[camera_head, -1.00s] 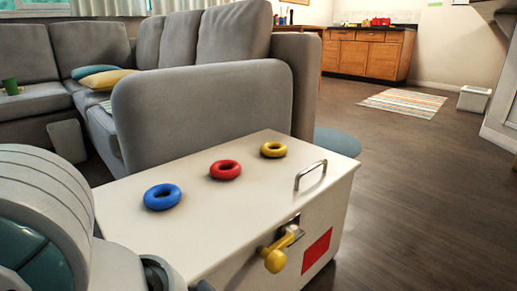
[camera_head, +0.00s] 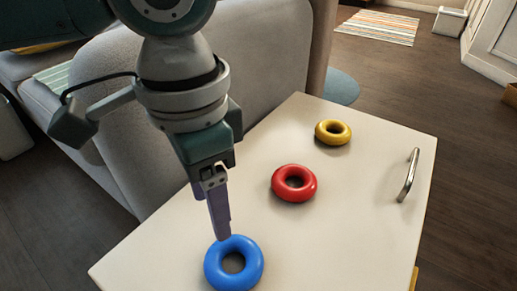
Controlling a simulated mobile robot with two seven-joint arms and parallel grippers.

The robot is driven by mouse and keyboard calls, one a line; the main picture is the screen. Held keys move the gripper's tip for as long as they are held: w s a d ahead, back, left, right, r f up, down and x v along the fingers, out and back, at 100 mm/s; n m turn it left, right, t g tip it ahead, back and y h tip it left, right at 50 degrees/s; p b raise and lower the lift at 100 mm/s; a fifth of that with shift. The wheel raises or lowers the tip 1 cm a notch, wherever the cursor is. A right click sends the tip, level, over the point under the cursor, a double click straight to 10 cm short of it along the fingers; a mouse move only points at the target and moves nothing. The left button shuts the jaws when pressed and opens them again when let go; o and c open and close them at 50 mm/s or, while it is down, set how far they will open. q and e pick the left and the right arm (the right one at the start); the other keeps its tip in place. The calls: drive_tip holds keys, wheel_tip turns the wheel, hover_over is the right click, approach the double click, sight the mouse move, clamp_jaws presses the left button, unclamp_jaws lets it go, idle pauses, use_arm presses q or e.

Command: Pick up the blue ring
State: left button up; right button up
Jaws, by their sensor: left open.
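The blue ring (camera_head: 211,273) lies flat on the white cabinet top, low in the head view. My left gripper (camera_head: 222,236) points down with its fingertips at the far edge of the blue ring. The fingers show nearly edge-on, so the gap between them is hardly visible. The jaws are open and hold nothing. I cannot tell whether the fingertips touch the ring or hover just above it. My right gripper is not in view.
A red ring (camera_head: 275,184) and a yellow ring (camera_head: 333,140) lie farther back on the white cabinet top (camera_head: 360,220). A metal handle (camera_head: 409,175) stands up near its right edge. A grey sofa (camera_head: 270,60) stands close behind. Open floor is at right.

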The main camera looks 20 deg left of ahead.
sight(224, 243)
use_arm(q)
drive_tip(key=f+b, duration=0.2)
drive_tip(key=f, duration=0.1)
drive_tip(key=shift+s+d+f, duration=0.2)
drive_tip(key=shift+d+f, duration=0.1)
drive_tip(key=shift+d, duration=0.1)
drive_tip(key=shift+w+a+f+b, duration=0.1)
drive_tip(key=shift+f+b, duration=0.25)
drive_tip(key=shift+f, duration=0.05)
wheel_tip(224, 243, down, 5)
drive_tip(key=b, duration=0.4)
drive_tip(key=shift+w+r+b, duration=0.15)
drive_tip(key=shift+b, duration=0.2)
drive_tip(key=shift+r, duration=0.15)
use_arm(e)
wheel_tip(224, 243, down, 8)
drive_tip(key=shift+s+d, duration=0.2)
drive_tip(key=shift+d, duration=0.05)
use_arm(q)
drive_tip(key=shift+c, duration=0.5)
clamp_jaws()
